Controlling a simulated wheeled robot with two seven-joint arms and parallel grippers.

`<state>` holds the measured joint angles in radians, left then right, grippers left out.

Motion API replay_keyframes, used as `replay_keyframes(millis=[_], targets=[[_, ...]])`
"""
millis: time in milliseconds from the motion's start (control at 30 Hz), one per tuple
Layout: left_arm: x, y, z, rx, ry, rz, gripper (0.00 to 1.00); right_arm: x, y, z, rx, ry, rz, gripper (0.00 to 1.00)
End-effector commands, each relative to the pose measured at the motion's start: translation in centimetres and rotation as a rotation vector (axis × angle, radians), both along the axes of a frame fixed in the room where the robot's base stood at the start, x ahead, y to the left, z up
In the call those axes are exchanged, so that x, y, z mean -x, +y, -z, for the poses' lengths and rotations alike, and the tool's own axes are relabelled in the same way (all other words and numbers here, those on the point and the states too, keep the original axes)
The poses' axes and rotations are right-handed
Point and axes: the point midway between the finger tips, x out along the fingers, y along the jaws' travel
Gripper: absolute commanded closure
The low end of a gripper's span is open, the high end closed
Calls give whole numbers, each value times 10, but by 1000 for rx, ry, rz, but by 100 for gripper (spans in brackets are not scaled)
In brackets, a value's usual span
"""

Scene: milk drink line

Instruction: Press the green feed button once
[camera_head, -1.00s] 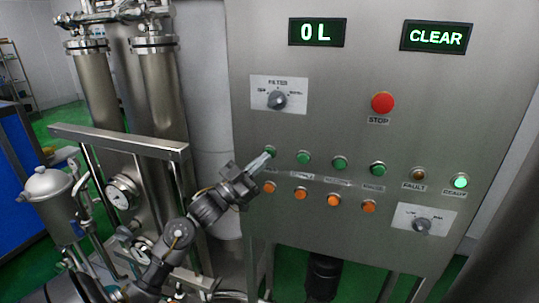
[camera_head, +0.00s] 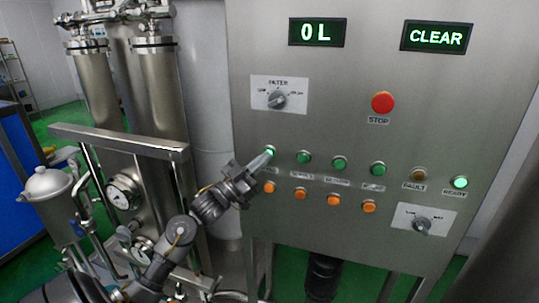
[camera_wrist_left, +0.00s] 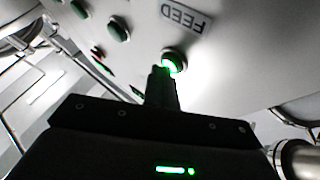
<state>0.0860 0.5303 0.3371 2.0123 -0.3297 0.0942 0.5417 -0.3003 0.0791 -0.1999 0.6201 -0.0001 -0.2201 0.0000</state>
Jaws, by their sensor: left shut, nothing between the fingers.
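The green feed button (camera_head: 270,151) is at the left end of the upper row of buttons on the steel panel. In the left wrist view the feed button (camera_wrist_left: 175,56) sits beside its upside-down FEED label (camera_wrist_left: 187,17) and glows bright green at its near edge. My left gripper (camera_head: 267,156) is shut and empty, with its tips right at the button. In the left wrist view the fingertips (camera_wrist_left: 160,72) overlap the button's lower left edge and seem to touch it. My right gripper is not in view.
Other green buttons (camera_head: 304,157) run to the right, with orange lamps (camera_head: 301,193) below. A red stop button (camera_head: 383,102) and a filter knob (camera_head: 277,100) are higher up. Displays read 0 L (camera_head: 317,32) and CLEAR (camera_head: 437,37). The ready lamp (camera_head: 460,182) is lit. Steel tanks (camera_head: 156,95) stand left.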

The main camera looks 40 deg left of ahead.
Motion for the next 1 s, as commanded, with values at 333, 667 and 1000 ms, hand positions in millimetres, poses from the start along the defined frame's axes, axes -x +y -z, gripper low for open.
replay_keyframes(millis=[333,667,1000], targets=[[12,-4,0,1,1,-1,100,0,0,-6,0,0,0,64],[16,-5,0,1,0,-1,100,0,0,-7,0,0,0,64],[35,-12,-1,0,1,0,100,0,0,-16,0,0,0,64]])
